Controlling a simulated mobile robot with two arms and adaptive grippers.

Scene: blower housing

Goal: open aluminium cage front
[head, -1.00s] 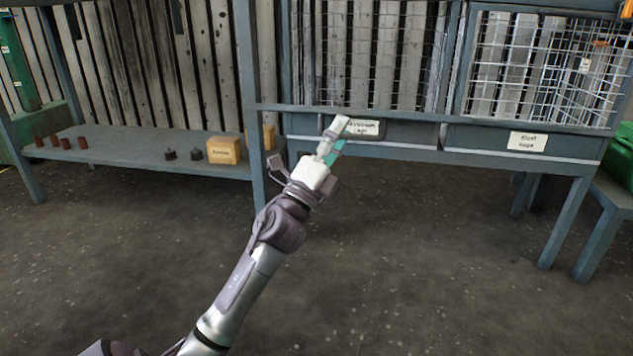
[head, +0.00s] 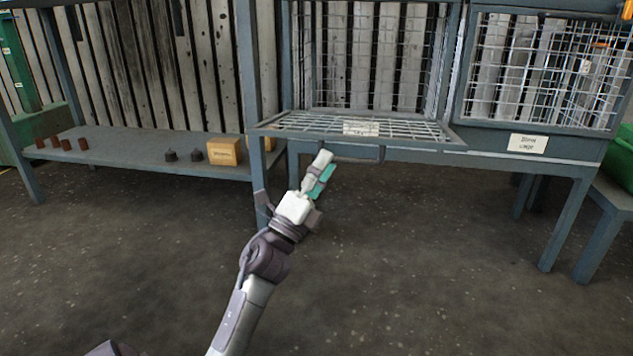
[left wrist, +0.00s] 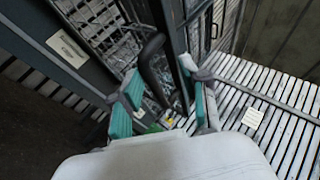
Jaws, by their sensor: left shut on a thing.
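The aluminium cage front (head: 405,128) is a grey-framed mesh flap. In the head view it lies folded outward, close to level, below the open cage mouth, with a pale label (head: 361,128) at its middle. A dark handle (head: 364,160) shows under its near edge. My left gripper (head: 322,170) reaches up to the left end of this handle. In the left wrist view the dark curved handle (left wrist: 149,62) runs between the teal-padded fingers of my left gripper (left wrist: 160,98), which is shut on it. The exact finger contact is partly hidden. My right gripper is not in view.
The steel cage (head: 540,70) at right has its mesh front upright and its label (head: 528,143) below. A low shelf (head: 130,145) at left holds a tan box (head: 225,152) and small dark and brown parts. Table legs flank open floor. A green bin stands far right.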

